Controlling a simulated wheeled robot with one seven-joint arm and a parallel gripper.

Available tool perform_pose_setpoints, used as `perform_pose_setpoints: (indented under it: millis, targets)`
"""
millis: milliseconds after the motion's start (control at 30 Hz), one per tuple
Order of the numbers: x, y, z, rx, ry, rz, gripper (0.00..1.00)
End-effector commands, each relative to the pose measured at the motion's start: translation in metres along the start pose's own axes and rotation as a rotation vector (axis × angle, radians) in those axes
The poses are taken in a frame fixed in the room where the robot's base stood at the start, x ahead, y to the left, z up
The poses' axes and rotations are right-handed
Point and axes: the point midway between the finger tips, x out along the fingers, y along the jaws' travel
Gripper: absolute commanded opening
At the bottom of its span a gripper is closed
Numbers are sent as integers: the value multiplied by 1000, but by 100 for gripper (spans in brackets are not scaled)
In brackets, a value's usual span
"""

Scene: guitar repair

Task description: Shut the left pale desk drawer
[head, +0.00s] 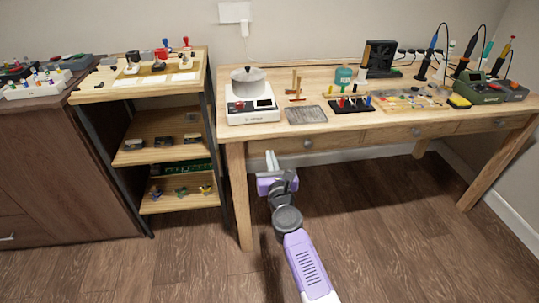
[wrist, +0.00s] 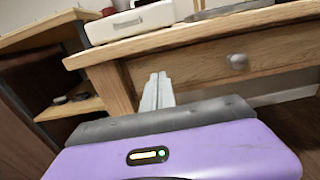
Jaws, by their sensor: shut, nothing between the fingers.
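The pale wooden desk (head: 236,165) stands on the right in the head view. Its left drawer (head: 345,142) has a round grey knob (head: 308,143) and sits under the desktop's front edge. The drawer front also shows in the wrist view (wrist: 195,72), with its knob (wrist: 238,62) right of my fingers. Its front looks nearly in line with the desk front; I cannot tell whether a small gap is left. My gripper (head: 271,160) is shut and empty, in front of the drawer's left part, left of the knob. In the wrist view the fingertips (wrist: 158,90) overlap its lower edge; contact is unclear.
The desktop carries a white scale with a pot (head: 250,95), a grey mat (head: 306,114) and several tools. The middle drawer (head: 385,134) and right drawer (head: 485,126) look shut. A shelf unit (head: 160,150) stands left of the desk. The floor in front is clear.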

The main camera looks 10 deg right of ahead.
Motion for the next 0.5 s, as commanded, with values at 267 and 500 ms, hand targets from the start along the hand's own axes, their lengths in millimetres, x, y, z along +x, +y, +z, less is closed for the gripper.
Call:
perform_pose_setpoints:
  millis: [267, 500]
  targets:
    - [-41, 1, 2, -2, 2, 2, 0]
    - [-74, 0, 1, -2, 1, 0, 0]
